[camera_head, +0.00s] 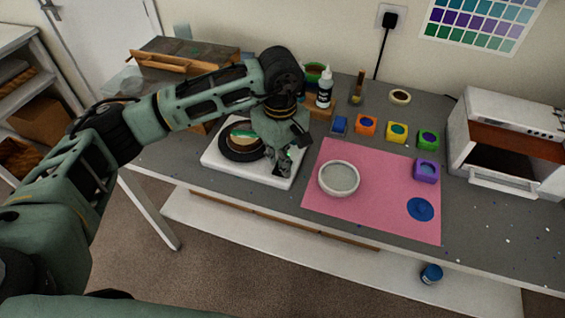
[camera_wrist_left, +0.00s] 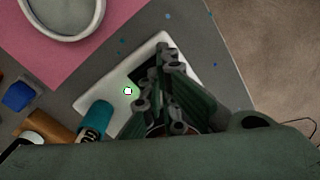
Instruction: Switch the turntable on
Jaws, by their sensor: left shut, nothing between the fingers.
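The turntable (camera_head: 213,156) has a white square base and a black-rimmed round platter. It stands on the grey table in the head view, left of the pink mat. Its white base also shows in the wrist view (camera_wrist_left: 92,99). A small white button with a bright green ring (camera_wrist_left: 128,91) is on that base, beside my fingers. My left gripper (camera_head: 280,170) is shut and empty, pointing down over the base's right part. Its fingers (camera_wrist_left: 160,82) also show in the wrist view. My left wrist hides part of the platter. I cannot tell whether the fingers touch the base.
A white round dish (camera_head: 339,179) sits on the pink mat (camera_head: 375,212) just right of the gripper. Several coloured pots, one purple (camera_head: 426,169), stand farther right. A white oven-like box (camera_head: 507,143) is at the right. A dropper bottle (camera_head: 325,88) stands behind the gripper.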

